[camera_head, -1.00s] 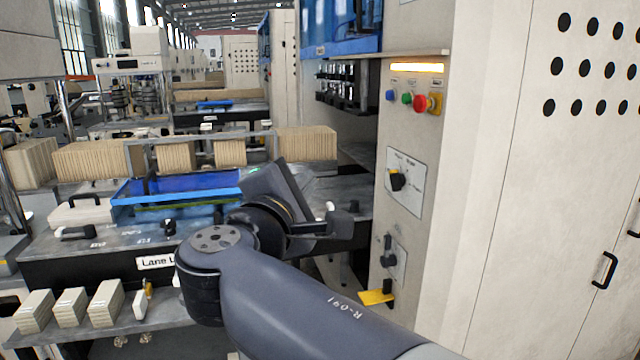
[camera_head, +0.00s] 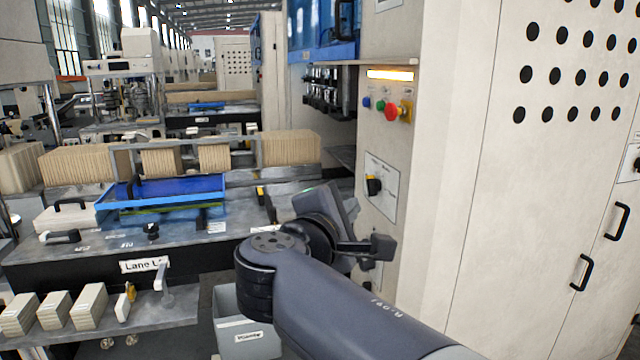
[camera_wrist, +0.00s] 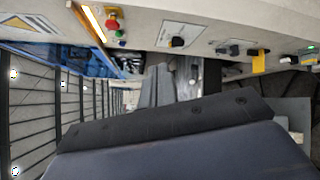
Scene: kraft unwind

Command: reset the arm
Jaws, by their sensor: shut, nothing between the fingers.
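My arm reaches in from the bottom of the head view and is folded at a dark round joint. My gripper (camera_head: 378,247) is the small dark end part to the right of that joint, in front of the beige control panel (camera_head: 385,150). It looks shut and holds nothing. Its fingertips are too small and dark to make out clearly. In the wrist view, a large dark part of my own arm fills the lower middle, and the fingers do not show there.
The control panel carries a red button (camera_head: 391,112) and a black rotary switch (camera_head: 374,185). Beige cabinets stand at right. At left is a bench with a blue tray (camera_head: 165,190), kraft stacks (camera_head: 290,149) and a lower shelf (camera_head: 180,311). A grey labelled bin (camera_head: 232,325) stands beside my arm.

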